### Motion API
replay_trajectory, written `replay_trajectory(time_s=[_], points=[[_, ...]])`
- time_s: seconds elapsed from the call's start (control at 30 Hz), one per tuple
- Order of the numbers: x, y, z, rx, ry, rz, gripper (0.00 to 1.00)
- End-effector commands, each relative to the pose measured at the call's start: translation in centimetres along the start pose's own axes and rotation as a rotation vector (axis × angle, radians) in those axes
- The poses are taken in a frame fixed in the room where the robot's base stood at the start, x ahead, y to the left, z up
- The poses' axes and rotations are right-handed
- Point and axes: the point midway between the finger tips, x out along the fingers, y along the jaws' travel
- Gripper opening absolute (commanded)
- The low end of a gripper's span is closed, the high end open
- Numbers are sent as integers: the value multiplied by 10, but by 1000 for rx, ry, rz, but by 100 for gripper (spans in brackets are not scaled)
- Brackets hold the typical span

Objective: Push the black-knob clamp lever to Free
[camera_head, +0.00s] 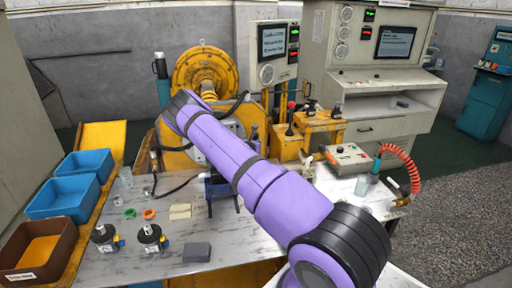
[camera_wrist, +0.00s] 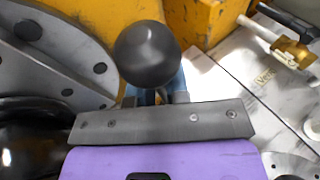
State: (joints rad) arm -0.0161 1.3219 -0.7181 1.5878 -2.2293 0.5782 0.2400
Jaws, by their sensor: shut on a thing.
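The black-knob clamp lever shows in the wrist view as a round, glossy black knob (camera_wrist: 147,54) in front of a yellow housing (camera_wrist: 85,15). My gripper (camera_wrist: 155,97) is just below the knob in that picture, its two short dark fingers shut on the clamp lever under the knob. Much of the lever's shaft is hidden behind the knob and the gripper. In the head view my purple arm reaches to the yellow machine, and I cannot make out the gripper or the held knob there. No Free marking is readable.
A grey flange with bolt holes (camera_wrist: 50,60) lies close at the left of the wrist view. In the head view, a control box (camera_head: 348,158), a red coiled hose (camera_head: 405,160) and blue bins (camera_head: 63,198) stand around the bench. Other levers (camera_head: 291,107) rise right of the arm.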

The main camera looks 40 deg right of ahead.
Motion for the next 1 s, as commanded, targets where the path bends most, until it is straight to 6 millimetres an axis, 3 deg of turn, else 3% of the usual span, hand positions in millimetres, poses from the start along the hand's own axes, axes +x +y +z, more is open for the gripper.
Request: replay_trajectory(time_s=[0.67,0.7,0.77,1.0], points=[[8,5,6,-33,44,-9,0],[8,5,6,-33,43,-9,25],[8,5,6,-32,43,-9,39],[7,4,4,-32,47,-10,41]])
